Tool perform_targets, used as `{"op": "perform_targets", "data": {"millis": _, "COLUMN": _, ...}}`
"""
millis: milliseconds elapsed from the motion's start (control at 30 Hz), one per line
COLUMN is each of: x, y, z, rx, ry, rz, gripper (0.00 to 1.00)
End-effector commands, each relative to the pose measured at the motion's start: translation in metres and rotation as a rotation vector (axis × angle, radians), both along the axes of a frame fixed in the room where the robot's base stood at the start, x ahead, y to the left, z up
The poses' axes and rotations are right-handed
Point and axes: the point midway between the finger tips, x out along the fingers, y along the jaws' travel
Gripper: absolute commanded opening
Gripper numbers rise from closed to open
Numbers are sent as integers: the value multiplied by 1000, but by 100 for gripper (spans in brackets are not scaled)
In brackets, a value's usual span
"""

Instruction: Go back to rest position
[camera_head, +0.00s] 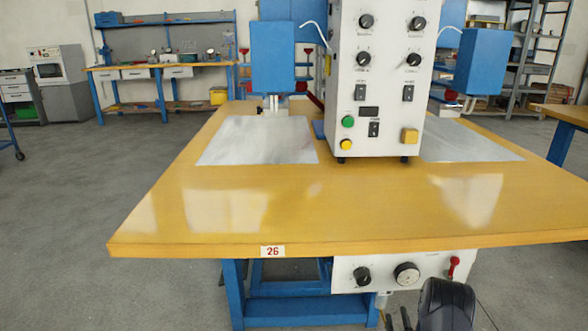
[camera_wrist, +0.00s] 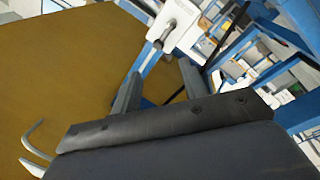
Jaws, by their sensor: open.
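My gripper (camera_head: 397,320) is low in the head view, in front of the table's front edge and below the tabletop. Its dark wrist housing shows beside it at the bottom edge. In the wrist view my gripper (camera_wrist: 158,88) has its two grey fingers spread apart. I see nothing held between them. The housing hides the lower part of that view.
A yellow worktable (camera_head: 300,215) marked 26 fills the middle; its front is bare. A white control box (camera_head: 378,80) stands on it between metal plates. A panel with knobs and a red lever (camera_head: 410,271) hangs under the front edge. Grey floor (camera_head: 70,220) is open at left.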

Motion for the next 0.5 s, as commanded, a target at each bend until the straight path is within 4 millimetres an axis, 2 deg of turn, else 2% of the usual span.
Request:
{"op": "perform_targets", "data": {"millis": 133, "x": -1, "y": 0, "z": -4, "rx": -119, "ry": -5, "rz": -8, "gripper": 42}}
{"op": "perform_targets", "data": {"millis": 300, "x": 36, "y": -2, "z": 0, "rx": -126, "ry": -13, "rz": -5, "gripper": 42}}
{"op": "perform_targets", "data": {"millis": 500, "x": 66, "y": -4, "z": 6, "rx": -124, "ry": -13, "rz": -5, "gripper": 42}}
